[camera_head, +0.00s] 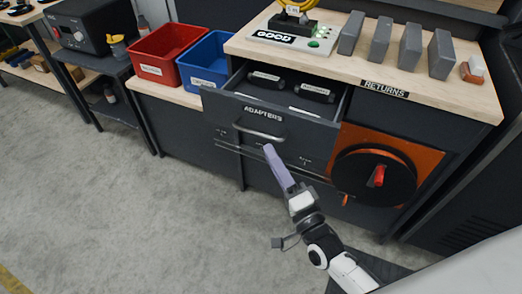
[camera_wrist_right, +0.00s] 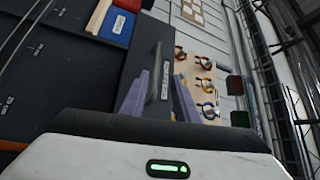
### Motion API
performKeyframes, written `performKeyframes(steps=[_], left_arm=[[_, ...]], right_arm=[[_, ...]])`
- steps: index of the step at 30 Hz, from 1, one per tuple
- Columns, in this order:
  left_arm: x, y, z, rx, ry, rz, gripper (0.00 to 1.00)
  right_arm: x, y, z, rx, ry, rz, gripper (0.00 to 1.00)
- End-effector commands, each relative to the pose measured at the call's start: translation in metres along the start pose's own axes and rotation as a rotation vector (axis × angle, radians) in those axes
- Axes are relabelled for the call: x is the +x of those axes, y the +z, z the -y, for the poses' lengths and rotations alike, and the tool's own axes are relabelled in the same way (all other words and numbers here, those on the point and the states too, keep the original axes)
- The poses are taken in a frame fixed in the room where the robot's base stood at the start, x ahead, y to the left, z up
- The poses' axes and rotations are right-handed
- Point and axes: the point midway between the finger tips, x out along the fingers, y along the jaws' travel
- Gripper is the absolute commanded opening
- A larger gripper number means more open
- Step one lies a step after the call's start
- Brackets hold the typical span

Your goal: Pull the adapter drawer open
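The adapter drawer (camera_head: 225,109), a dark grey front labelled ADAPTERS, stands partly pulled out of the workbench. Black labelled adapters (camera_head: 315,92) lie inside it. Its metal bar handle (camera_head: 258,133) is on the drawer front; in the wrist view the handle (camera_wrist_right: 154,75) shows as a dark bar between my fingers. My right gripper (camera_head: 268,150) has pale purple fingers just below and in front of the handle. In the wrist view my right gripper (camera_wrist_right: 160,92) has its fingers apart, and I see no clear contact with the bar. My left gripper is not in view.
A red bin (camera_head: 163,68) and a blue bin (camera_head: 207,75) stand left of the drawer. An orange panel with a black round reel (camera_head: 375,175) is to its right. Grey blocks (camera_head: 410,47) stand on the bench top. The grey floor (camera_head: 130,215) in front is clear.

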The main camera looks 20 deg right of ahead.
Motion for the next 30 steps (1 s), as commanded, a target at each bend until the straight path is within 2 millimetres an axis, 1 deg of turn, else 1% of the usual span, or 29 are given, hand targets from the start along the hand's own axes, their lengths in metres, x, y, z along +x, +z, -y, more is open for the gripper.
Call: performKeyframes(steps=[1, 4, 9, 14, 17, 24, 30], left_arm=[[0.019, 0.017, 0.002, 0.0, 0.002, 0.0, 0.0], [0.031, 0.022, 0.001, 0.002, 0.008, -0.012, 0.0], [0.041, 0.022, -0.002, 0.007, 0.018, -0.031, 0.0], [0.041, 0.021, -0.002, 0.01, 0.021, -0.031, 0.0], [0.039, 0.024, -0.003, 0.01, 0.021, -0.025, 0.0], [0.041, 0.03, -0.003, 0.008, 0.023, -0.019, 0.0], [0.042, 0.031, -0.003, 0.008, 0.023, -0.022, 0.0]], right_arm=[[0.0, -0.005, -0.016, -0.053, -0.037, 0.053, 0.28], [0.003, -0.013, -0.019, -0.13, -0.092, 0.151, 0.28], [0.003, -0.02, -0.021, -0.223, -0.138, 0.27, 0.28], [0.008, -0.021, -0.017, -0.251, -0.151, 0.307, 0.28], [0.02, -0.018, -0.014, -0.25, -0.151, 0.306, 0.28], [0.062, -0.004, -0.009, -0.249, -0.152, 0.304, 0.28], [0.09, 0.006, -0.007, -0.248, -0.15, 0.304, 0.28]])
